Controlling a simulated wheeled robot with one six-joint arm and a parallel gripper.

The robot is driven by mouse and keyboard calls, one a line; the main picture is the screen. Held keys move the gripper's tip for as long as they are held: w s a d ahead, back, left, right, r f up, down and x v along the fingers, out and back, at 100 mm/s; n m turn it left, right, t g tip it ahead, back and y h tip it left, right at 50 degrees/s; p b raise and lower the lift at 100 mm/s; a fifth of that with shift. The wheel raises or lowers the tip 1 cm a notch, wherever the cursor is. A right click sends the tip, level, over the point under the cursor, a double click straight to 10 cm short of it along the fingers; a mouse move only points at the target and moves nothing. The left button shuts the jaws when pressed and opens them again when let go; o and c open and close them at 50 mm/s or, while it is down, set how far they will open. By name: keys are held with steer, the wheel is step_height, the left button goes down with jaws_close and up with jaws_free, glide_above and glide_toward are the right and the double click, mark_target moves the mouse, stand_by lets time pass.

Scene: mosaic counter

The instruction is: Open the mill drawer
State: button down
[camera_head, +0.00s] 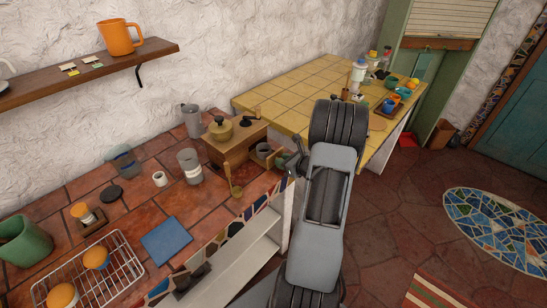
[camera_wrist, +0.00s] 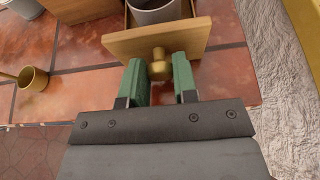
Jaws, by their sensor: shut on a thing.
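The wooden mill (camera_head: 232,152), with a brass dome and a crank on top, stands on the tiled counter. Its drawer (camera_head: 276,162) is out of the body on the right side, and a grey cup (camera_wrist: 155,8) sits inside it. In the wrist view the drawer's wooden front (camera_wrist: 192,38) faces me with a brass knob (camera_wrist: 158,68). My gripper (camera_wrist: 160,78) is shut on the knob, a green finger on each side. In the head view my gripper (camera_head: 291,163) is at the drawer front, partly hidden by my arm.
A brass scoop (camera_head: 236,190) lies in front of the mill, and a glass jar (camera_head: 190,166) stands left of it. A blue tile (camera_head: 166,240) and a wire rack (camera_head: 95,278) are farther left. A yellow-tiled counter (camera_head: 290,95) with several items lies behind.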

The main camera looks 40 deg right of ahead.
steer(key=shift+s, duration=0.2)
steer(key=c, duration=0.9)
jaws_free()
steer(key=shift+c, duration=0.2)
steer(key=b+v, duration=0.1)
steer(key=v, duration=1.3)
steer(key=shift+b, duration=0.3)
steer(key=shift+w, duration=0.1)
